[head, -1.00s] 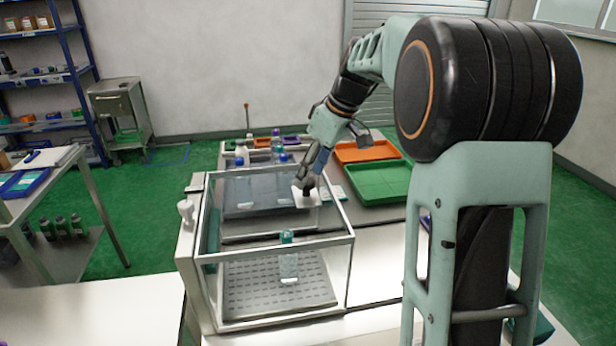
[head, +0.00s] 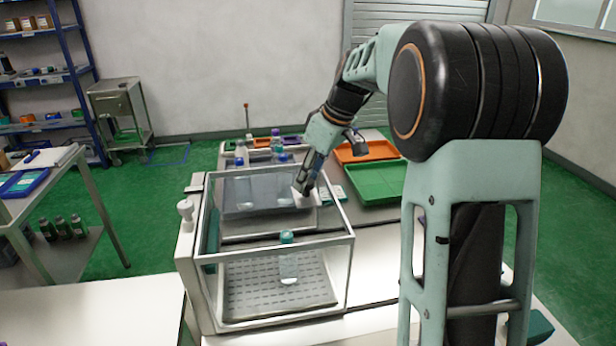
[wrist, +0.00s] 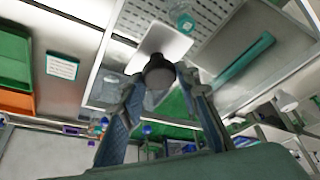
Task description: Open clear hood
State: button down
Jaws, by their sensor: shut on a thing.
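The clear hood (head: 351,240) is a see-through box with a pale frame, standing down over a perforated grey bed (head: 255,300). A clear bottle with a teal cap (head: 288,262) stands upright inside; it also shows in the wrist view (wrist: 183,20). My gripper (head: 303,188) is at the top of the hood, toward its back right. In the wrist view its two fingers (wrist: 165,85) are closed around a dark round knob (wrist: 158,70) on a white plate (wrist: 172,42). The fingertips' exact contact is partly hidden by the knob.
An orange tray (head: 372,151) and a green tray (head: 380,183) lie right of the hood. Several capped bottles (head: 240,160) stand behind it. A white knob-like fitting (head: 185,210) sits at the machine's left side. A side table (head: 60,165) stands at far left.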

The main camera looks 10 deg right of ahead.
jog(key=d+p, duration=0.7)
jog(key=d, duration=2.2)
jog(key=shift+d, duration=0.25)
jog(key=c, duration=1.5)
grip_release()
jog(key=v, duration=1.2)
